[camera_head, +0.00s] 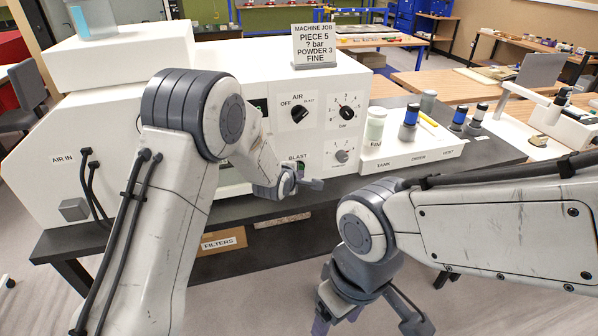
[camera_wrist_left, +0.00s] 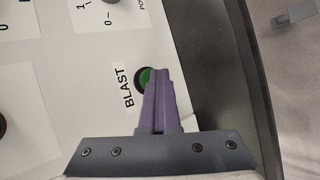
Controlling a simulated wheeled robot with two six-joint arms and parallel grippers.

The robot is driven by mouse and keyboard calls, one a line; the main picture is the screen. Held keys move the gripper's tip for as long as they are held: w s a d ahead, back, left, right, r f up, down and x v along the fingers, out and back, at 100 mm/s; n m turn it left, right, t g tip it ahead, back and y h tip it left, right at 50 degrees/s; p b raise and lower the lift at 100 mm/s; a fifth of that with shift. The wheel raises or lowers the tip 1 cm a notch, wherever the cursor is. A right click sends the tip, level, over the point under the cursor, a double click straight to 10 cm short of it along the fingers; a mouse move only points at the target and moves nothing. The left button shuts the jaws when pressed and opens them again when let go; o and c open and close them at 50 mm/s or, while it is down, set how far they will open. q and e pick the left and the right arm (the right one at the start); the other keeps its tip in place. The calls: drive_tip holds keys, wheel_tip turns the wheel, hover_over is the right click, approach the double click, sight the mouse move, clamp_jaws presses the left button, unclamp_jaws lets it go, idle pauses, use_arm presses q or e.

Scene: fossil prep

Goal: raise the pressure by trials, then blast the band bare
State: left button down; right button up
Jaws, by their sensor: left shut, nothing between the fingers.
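The white blasting cabinet has an AIR knob (camera_head: 299,113), a bar dial (camera_head: 347,112) and a smaller powder knob (camera_head: 341,155) on its front panel. The green BLAST button (camera_wrist_left: 143,79) is partly covered by my left gripper (camera_wrist_left: 155,75), whose purple fingers are shut and empty. The fingertips are over or against the button; I cannot tell whether it is pressed. In the head view my left gripper (camera_head: 302,179) is by the BLAST label. My right gripper (camera_head: 368,318) hangs open and empty at the bottom. The band is not visible; my left arm hides the cabinet's middle.
A job sign (camera_head: 314,45) on top reads piece 5, ? bar, powder 3, fine. A dark bench edge runs below the panel.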

use_arm(q)
drive_tip(key=shift+s, duration=0.1)
idle(0.6)
drive_tip(key=shift+s+d+b, duration=0.3)
drive_tip(key=shift+s, duration=0.45)
drive_tip(key=s, duration=0.1)
drive_tip(key=s+d+b, duration=0.1)
drive_tip(key=s, duration=0.2)
drive_tip(key=shift+s+d, duration=0.25)
drive_tip(key=shift+s, duration=0.15)
